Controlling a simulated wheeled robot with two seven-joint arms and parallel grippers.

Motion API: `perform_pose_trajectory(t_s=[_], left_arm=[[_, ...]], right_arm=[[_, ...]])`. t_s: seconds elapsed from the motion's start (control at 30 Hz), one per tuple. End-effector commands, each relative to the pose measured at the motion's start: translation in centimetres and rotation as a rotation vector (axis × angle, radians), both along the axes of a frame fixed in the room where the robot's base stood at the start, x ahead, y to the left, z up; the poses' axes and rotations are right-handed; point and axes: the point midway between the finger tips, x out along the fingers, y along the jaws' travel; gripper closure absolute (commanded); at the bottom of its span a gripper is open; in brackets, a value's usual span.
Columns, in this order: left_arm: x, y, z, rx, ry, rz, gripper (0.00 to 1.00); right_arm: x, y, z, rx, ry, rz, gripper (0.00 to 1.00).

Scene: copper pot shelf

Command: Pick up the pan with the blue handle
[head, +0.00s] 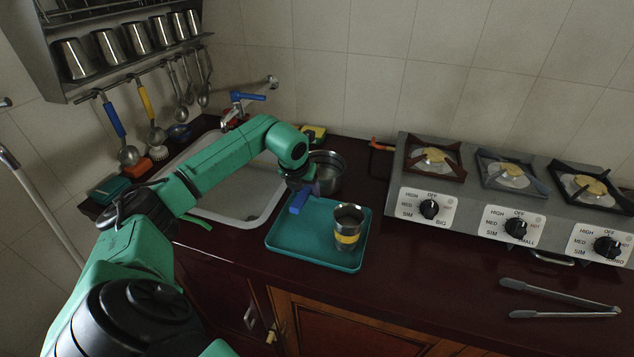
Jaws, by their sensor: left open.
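The steel pan (329,172) stands on the dark counter behind the teal tray, beside the sink. Its blue handle (299,203) points toward the front, over the tray's back left corner. My left arm reaches in from the left, and my left gripper (300,188) is at the blue handle, pointing down. The gripper is open, but its fingers are small and dark, so I cannot tell whether they touch the handle. The arm's wrist hides the pan's left side. My right gripper is out of view.
The teal tray (290,243) holds a steel cup with a yellow band (347,228). The white sink (232,198) with a blue-levered tap (248,96) lies left. A three-burner stove (468,211) stands right, with tongs (560,298) in front.

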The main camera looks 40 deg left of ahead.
Motion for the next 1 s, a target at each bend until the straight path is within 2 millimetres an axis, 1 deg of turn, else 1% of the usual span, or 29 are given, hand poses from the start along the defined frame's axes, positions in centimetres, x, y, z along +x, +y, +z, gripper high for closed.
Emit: perform_pose_trajectory(t_s=[0.33,0.37,0.4,0.47,0.5,0.53,1.0], left_arm=[[0.00,0.00,-0.14,0.000,0.000,0.000,0.32],[0.00,0.00,-0.14,0.000,0.000,0.000,0.40],[0.00,0.00,-0.14,0.000,0.000,0.000,0.55],[0.00,0.00,-0.14,0.000,0.000,0.000,0.78],[0.00,0.01,-0.14,0.000,0.000,0.000,0.94],[0.00,0.01,-0.14,0.000,0.000,0.000,1.00],[0.00,0.02,-0.15,0.001,0.000,0.000,1.00]], right_arm=[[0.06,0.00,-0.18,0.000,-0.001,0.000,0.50],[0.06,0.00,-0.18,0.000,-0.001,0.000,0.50],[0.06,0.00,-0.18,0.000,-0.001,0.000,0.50],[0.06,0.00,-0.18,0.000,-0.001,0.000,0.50],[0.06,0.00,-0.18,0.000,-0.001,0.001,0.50],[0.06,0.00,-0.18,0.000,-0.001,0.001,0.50],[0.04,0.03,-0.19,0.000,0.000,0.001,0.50]])
